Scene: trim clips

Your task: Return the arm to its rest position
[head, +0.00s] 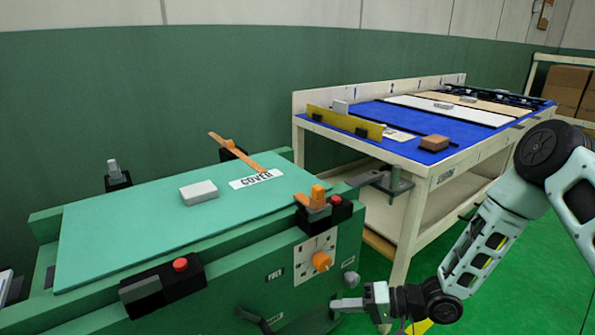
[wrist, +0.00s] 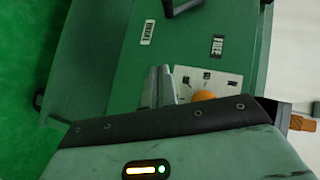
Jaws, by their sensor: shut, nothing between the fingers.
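My gripper (head: 346,304) is low in the head view, at the right front side of the green machine (head: 130,232). Its fingers are shut and hold nothing. They point left toward the machine's front panel. In the wrist view my gripper's fingers (wrist: 160,84) show close together in front of that panel. My arm reaches in from the right edge of the head view and bends down to the gripper. I cannot tell whether the fingertips touch the machine.
The machine bears an orange knob (head: 322,262), which also shows in the wrist view (wrist: 204,96), and a grey block (head: 198,191) on its cover. A white workbench (head: 410,175) with a blue mat stands behind my gripper. Green floor (head: 510,270) lies open at right.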

